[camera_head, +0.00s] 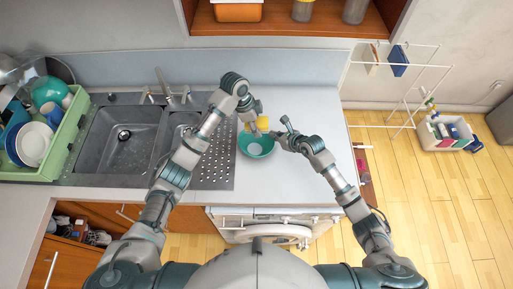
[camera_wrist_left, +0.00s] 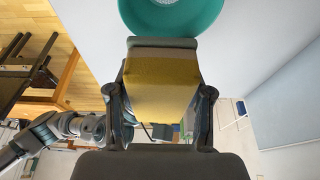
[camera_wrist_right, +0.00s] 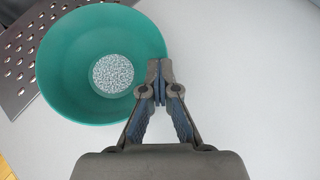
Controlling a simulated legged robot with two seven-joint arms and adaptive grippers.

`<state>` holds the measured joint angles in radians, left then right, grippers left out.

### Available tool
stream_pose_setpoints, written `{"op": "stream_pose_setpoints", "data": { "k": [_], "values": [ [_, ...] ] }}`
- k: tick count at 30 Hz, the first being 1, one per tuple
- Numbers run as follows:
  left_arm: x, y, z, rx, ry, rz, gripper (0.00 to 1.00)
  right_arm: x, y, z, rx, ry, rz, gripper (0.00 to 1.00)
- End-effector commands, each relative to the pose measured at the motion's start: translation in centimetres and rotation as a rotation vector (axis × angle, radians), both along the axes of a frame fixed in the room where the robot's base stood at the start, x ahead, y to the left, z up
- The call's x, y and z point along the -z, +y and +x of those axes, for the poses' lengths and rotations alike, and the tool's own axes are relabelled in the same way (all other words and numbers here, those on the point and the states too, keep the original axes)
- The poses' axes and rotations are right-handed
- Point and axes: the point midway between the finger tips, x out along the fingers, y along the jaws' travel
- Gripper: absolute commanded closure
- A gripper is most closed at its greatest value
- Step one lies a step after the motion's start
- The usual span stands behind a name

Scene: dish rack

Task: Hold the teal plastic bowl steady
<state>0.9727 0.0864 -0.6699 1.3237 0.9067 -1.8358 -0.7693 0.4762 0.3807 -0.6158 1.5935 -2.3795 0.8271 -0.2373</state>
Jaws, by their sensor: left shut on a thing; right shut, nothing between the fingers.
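The teal bowl (camera_head: 246,148) stands upright on the counter, right of the sink's drainboard. It also shows in the right wrist view (camera_wrist_right: 62,68), with a round speckled grey-white patch (camera_wrist_right: 111,74) at its bottom; I cannot tell whether this is a pad or part of the bowl. My right gripper (camera_wrist_right: 160,72) is shut at the bowl's right rim, its tips overlapping the rim in view; no rim shows clearly between the fingers. My left gripper (camera_head: 257,127) is shut on a yellow sponge (camera_wrist_left: 162,82) above the bowl's far side. The bowl's edge (camera_wrist_left: 170,18) shows beyond the sponge.
The sink (camera_head: 122,135) and perforated drainboard (camera_head: 215,172) lie left of the bowl. A green dish rack (camera_head: 68,135) with plates and bowls stands at the far left. The counter (camera_head: 312,110) is clear to the right. A white drying rack (camera_head: 408,92) stands beyond the counter's right edge.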

Motion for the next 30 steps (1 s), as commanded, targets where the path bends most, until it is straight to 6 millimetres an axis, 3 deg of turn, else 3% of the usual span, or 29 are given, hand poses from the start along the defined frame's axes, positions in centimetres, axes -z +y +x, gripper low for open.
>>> {"op": "stream_pose_setpoints", "data": {
  "k": [11,30],
  "values": [
    [-1.3,0.0,1.6,0.000,-0.002,-0.001,1.00,0.0,0.0,0.0,-0.001,0.001,0.000,1.00],
    [-8.3,-0.1,1.5,0.000,-0.002,-0.002,1.00,0.0,0.0,0.0,0.000,0.001,-0.001,1.00]
  ]
}}
